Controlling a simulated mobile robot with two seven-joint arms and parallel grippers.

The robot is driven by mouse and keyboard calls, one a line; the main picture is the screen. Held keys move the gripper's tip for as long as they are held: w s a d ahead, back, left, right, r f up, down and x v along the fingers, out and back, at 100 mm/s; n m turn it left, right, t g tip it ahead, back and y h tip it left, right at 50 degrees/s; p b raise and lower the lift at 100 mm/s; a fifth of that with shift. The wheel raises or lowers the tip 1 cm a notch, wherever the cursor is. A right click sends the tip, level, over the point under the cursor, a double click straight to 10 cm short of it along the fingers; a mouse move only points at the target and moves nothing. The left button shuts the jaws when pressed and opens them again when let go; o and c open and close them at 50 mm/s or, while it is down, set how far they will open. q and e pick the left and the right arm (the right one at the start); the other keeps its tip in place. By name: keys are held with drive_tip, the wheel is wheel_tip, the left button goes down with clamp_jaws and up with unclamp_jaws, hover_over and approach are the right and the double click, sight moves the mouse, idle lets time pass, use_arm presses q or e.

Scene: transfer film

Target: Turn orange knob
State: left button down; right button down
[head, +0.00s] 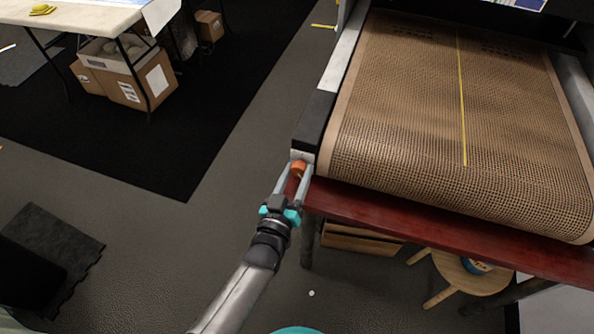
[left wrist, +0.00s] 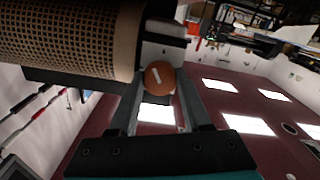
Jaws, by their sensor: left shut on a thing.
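The orange knob (head: 299,168) is a small round knob on the front left corner of the conveyor machine, at the end of its side rail. In the left wrist view the knob (left wrist: 159,77) shows face-on with a pale slanted line on it. My left gripper (head: 299,172) reaches up to it from below. Its two fingers are on either side of the knob, and it is shut on it. In the left wrist view the fingers (left wrist: 160,90) flank the knob. My right gripper is not in view.
The brown mesh belt (head: 420,120) fills the upper right, above a dark red frame (head: 430,222). A wooden stool (head: 462,275) stands below it. A white table (head: 80,17) and cardboard boxes (head: 130,85) are at the upper left.

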use_arm(q)
drive_tip(key=m, duration=0.5)
drive_tip(key=shift+m+p, duration=0.3)
drive_tip(key=shift+m, duration=0.1)
idle(0.4)
drive_tip(key=shift+c, duration=1.8)
unclamp_jaws()
drive_tip(key=shift+s, duration=0.15)
drive_tip(key=p+v, duration=0.2)
drive_tip(key=v, duration=1.3)
drive_tip(key=shift+a, duration=0.1)
